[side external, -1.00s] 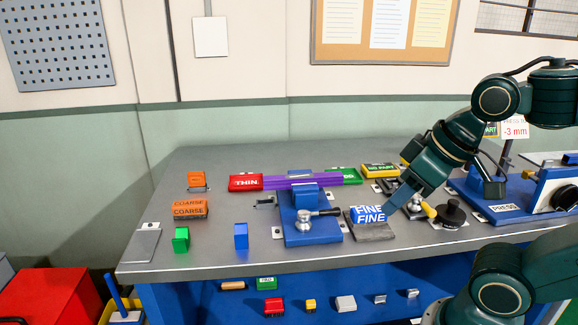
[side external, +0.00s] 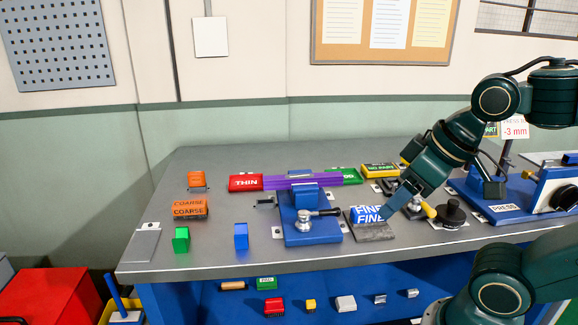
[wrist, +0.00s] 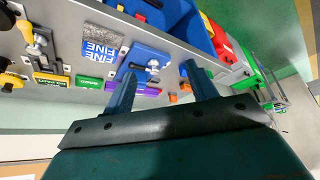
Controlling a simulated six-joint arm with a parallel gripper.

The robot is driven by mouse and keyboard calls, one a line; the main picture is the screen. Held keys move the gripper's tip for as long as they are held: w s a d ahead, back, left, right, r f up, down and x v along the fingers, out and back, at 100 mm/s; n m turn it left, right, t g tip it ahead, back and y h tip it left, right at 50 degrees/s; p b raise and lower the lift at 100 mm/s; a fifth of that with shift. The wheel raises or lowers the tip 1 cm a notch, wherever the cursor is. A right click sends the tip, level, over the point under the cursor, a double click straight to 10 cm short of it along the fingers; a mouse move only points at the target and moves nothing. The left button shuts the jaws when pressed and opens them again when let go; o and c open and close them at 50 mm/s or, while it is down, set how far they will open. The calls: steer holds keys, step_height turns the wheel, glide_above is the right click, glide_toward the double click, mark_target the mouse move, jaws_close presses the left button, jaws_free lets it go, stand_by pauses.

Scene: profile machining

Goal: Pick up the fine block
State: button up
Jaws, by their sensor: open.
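The fine block (side external: 367,214) is blue with white FINE lettering and sits on a grey pad at the bench's front, right of the blue clamp fixture. It also shows in the wrist view (wrist: 100,43), upper left of the fingers. The block lies outside that gap. I cannot tell whether a finger touches it.
The blue clamp fixture (side external: 310,228) with a lever stands left of the block. A purple bar (side external: 300,180) lies behind it. A black knob (side external: 452,212) and a yellow-handled fixture (side external: 428,210) are close on the right. Coarse blocks (side external: 190,209) sit far left.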

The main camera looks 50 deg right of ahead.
steer(key=m+g+y, duration=0.2)
steer(key=m+y, duration=0.1)
steer(key=m, duration=2.4)
glide_above(371, 209)
steer(key=s+d, duration=0.4)
step_height(371, 209, down, 5)
steer(key=shift+w+a, duration=0.15)
steer(key=shift+w, duration=0.05)
steer(key=shift+x, duration=4.25)
steer(key=shift+s+a, duration=0.1)
steer(key=shift+a, duration=0.05)
